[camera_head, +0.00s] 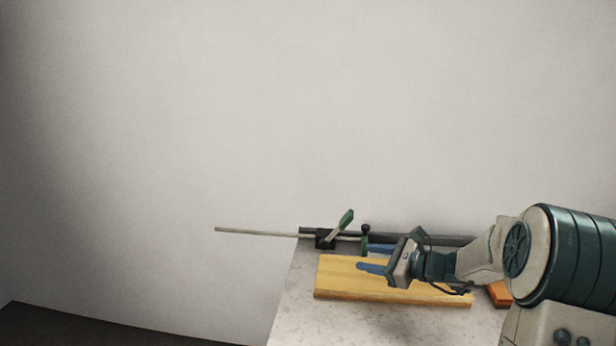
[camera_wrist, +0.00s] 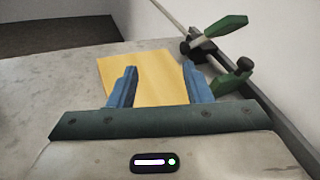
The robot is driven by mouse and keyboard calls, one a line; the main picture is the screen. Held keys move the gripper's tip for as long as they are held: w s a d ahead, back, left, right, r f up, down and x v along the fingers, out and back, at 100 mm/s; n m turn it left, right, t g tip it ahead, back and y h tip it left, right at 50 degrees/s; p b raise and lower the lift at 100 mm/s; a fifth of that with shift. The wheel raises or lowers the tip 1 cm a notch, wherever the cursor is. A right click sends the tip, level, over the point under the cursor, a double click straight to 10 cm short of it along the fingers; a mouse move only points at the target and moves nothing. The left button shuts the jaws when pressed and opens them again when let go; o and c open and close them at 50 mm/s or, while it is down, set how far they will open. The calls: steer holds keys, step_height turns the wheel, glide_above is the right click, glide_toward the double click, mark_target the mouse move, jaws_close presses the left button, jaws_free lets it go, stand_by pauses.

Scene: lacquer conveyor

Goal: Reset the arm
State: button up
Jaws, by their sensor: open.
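My gripper (camera_head: 367,259) is over the table in the head view, its blue fingers pointing left above a yellow wooden board (camera_head: 335,280). In the wrist view my gripper (camera_wrist: 160,88) shows two blue fingers spread apart with nothing between them. The yellow board (camera_wrist: 150,75) lies flat beyond and beneath the fingers. I cannot tell the exact height of the fingers above it. My arm reaches in from the right side of the head view.
A rail with a thin rod (camera_head: 255,232) and a clamp with a green handle (camera_head: 346,219) runs along the table's back edge by the wall. An orange-brown block (camera_head: 499,294) is partly hidden by my arm. The pale tabletop (camera_head: 295,318) is clear in front.

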steer(key=s+a+r+n+g+h+p, duration=0.2)
steer(key=s+a+n+g, duration=0.3)
steer(key=s, duration=0.4)
steer(key=s+a+r+n+g+h+p, duration=0.2)
steer(key=s+a+n+h, duration=0.15)
steer(key=s+n, duration=0.45)
steer(key=s+d+r+n+h+p, duration=0.1)
steer(key=s+d+n+h, duration=0.2)
steer(key=s, duration=0.4)
steer(key=s+d+r+n+h+p, duration=0.2)
steer(key=s+d+n+h, duration=0.1)
steer(key=s+n, duration=0.3)
steer(key=shift+s+p, duration=0.3)
steer(key=shift+s, duration=0.45)
